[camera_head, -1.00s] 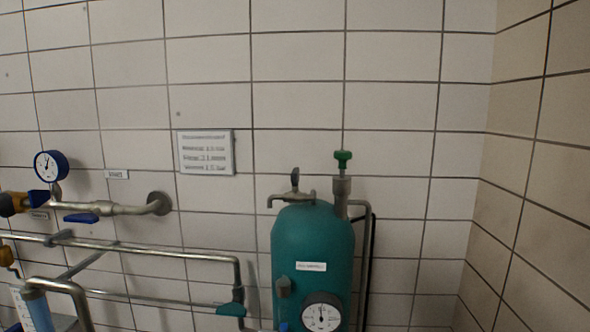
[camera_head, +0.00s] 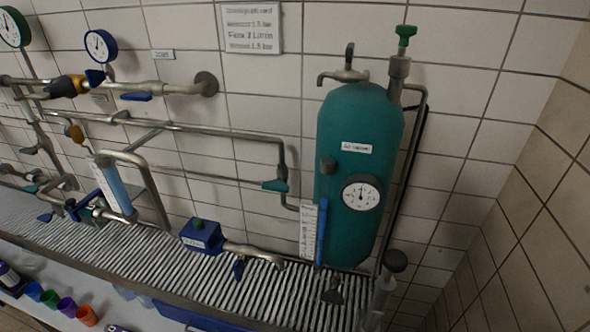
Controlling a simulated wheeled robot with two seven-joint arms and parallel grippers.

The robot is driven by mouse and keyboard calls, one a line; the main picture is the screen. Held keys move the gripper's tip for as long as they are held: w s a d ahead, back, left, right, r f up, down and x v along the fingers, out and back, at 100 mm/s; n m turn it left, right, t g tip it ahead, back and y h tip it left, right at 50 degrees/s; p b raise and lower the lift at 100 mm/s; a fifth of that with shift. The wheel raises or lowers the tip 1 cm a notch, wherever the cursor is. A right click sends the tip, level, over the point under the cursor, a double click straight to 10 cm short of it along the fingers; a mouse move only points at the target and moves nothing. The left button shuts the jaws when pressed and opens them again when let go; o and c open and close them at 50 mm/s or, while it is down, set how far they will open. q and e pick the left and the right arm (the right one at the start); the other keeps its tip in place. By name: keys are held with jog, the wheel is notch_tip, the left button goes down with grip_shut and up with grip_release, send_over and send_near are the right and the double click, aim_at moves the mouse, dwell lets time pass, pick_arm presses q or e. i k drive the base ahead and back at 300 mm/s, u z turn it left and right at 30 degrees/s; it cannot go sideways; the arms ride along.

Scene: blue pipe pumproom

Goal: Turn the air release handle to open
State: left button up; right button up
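A teal tank (camera_head: 358,190) stands upright against the tiled wall, right of centre. On its top is a small metal spout (camera_head: 343,76) with a dark upright lever (camera_head: 349,55). Beside it, a green knob (camera_head: 406,33) sits on a metal valve stem (camera_head: 399,72). No readable label marks which of these is the air release handle. The tank's front carries a white label (camera_head: 357,148), a round gauge (camera_head: 361,194) and a dark grey knob (camera_head: 327,166). Neither of my grippers is in view.
Metal pipes (camera_head: 200,130) with valves and gauges run along the wall to the left. A ribbed shelf (camera_head: 150,262) lies below them. Several coloured cups (camera_head: 66,306) stand lower left. The right wall (camera_head: 535,230) is close to the tank.

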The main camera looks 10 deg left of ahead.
aim_at(349, 50)
jog(key=z, duration=0.85)
jog(key=k, duration=0.8)
jog(key=u, duration=0.25)
